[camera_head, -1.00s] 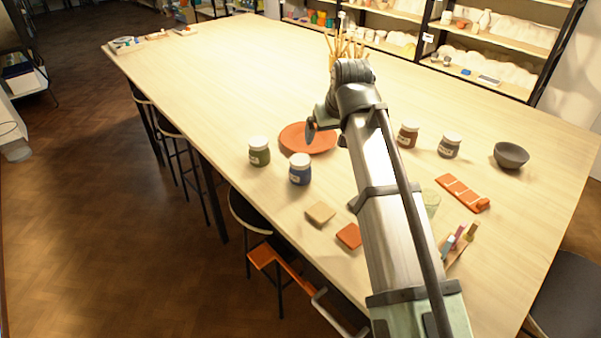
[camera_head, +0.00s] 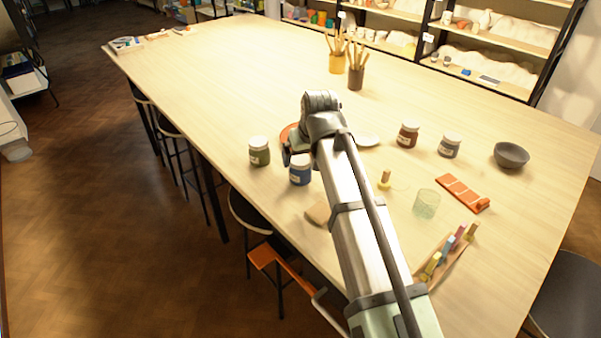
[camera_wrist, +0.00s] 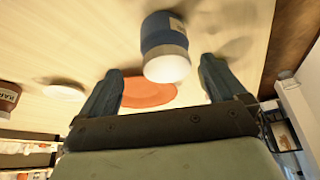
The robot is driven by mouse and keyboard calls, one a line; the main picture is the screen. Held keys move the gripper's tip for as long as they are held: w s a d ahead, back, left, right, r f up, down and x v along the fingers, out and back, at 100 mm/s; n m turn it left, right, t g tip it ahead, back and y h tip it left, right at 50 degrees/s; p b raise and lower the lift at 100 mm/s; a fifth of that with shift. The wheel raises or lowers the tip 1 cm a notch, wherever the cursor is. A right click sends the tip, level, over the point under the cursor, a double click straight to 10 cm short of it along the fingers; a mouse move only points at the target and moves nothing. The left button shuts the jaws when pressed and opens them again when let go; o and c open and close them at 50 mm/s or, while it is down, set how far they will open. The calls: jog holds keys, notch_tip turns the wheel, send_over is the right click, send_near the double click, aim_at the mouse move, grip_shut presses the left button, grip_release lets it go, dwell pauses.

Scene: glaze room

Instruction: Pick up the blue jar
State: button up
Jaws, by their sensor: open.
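The blue jar (camera_head: 300,172) with a white lid and label stands upright on the table, partly behind my arm in the head view. In the wrist view the blue jar (camera_wrist: 162,35) shows with its lid toward me, in line with the gap between my fingers. My gripper (camera_wrist: 160,68) is open and empty, with one finger to each side of the jar's lid in the picture. In the head view my gripper (camera_head: 289,157) is beside the jar's upper left; its far finger is hidden. I cannot tell whether a finger touches the jar.
A green jar (camera_head: 259,152) stands just left of the blue jar. An orange plate (camera_wrist: 150,94) lies close by, mostly hidden in the head view. A brown jar (camera_head: 408,135), grey jar (camera_head: 449,146) and dark bowl (camera_head: 511,155) stand to the right.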

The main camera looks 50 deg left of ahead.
aim_at(301, 160)
jog(key=shift+s+a+x, duration=0.1)
jog(key=shift+s+x, duration=0.05)
jog(key=shift+x, duration=1.25)
jog(key=shift+s+a+x, duration=0.1)
jog(key=shift+s+x, duration=0.05)
jog(key=shift+x, duration=1.2)
jog(key=shift+r, duration=0.1)
jog(key=c, duration=1.2)
